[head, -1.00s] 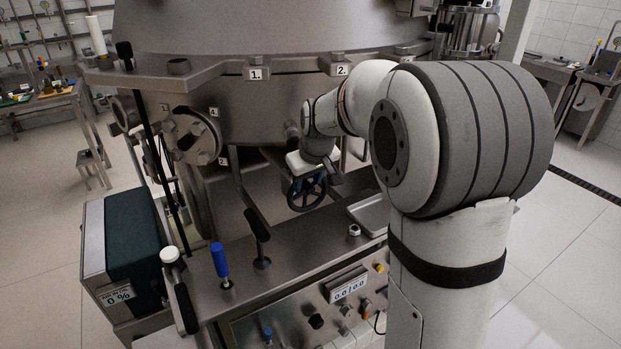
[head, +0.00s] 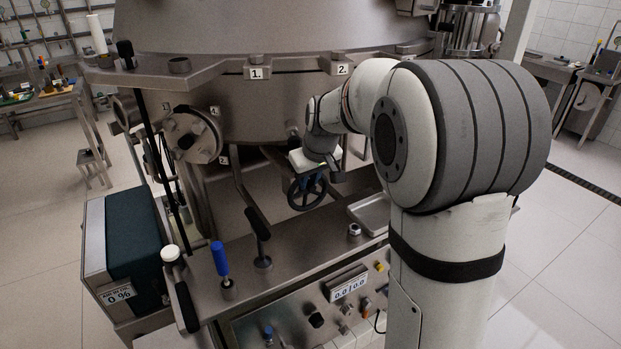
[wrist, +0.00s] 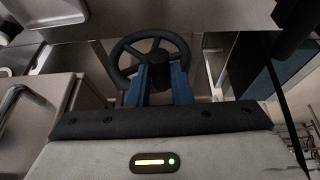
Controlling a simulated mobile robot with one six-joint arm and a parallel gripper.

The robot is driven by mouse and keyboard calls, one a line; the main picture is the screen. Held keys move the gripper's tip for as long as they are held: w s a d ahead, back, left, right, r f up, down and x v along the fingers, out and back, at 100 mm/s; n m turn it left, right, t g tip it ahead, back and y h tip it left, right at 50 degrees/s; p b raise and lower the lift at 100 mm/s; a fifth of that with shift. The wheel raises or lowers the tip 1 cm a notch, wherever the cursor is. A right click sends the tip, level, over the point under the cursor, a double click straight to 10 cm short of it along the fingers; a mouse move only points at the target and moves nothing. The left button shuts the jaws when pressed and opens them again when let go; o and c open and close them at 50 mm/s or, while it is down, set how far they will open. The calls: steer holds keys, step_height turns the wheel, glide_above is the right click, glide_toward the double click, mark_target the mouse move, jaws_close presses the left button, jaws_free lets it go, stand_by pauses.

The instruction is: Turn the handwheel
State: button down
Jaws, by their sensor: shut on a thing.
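The handwheel (head: 307,192) is a dark spoked wheel below the big metal vessel, near the middle of the head view. It also shows in the wrist view (wrist: 130,50), with its rim and dark hub ahead of my gripper. My gripper (wrist: 160,77) has two blue fingers, which are shut on the handwheel at its hub and lower part. The exact contact of the fingertips is hard to see.
A blue-handled lever (head: 220,260) and a black-handled lever (head: 258,225) stand on the metal deck left of the wheel. A small metal tray (head: 371,214) lies to its right. The vessel (head: 262,110) rises close behind, and a teal box (head: 135,245) stands at left.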

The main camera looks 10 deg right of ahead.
steer(key=d+y, duration=0.1)
steer(key=y, duration=0.1)
steer(key=d+y+b, duration=0.1)
steer(key=shift+w+d+r+m+g+y, duration=0.1)
steer(key=shift+w+d+m+g+y, duration=0.2)
steer(key=shift+w+m+g+y, duration=0.1)
steer(key=c, duration=1.3)
jaws_free()
steer(key=v, duration=0.7)
steer(key=shift+r+b, duration=0.35)
steer(key=shift+b, duration=0.1)
steer(key=shift+s+d, duration=0.1)
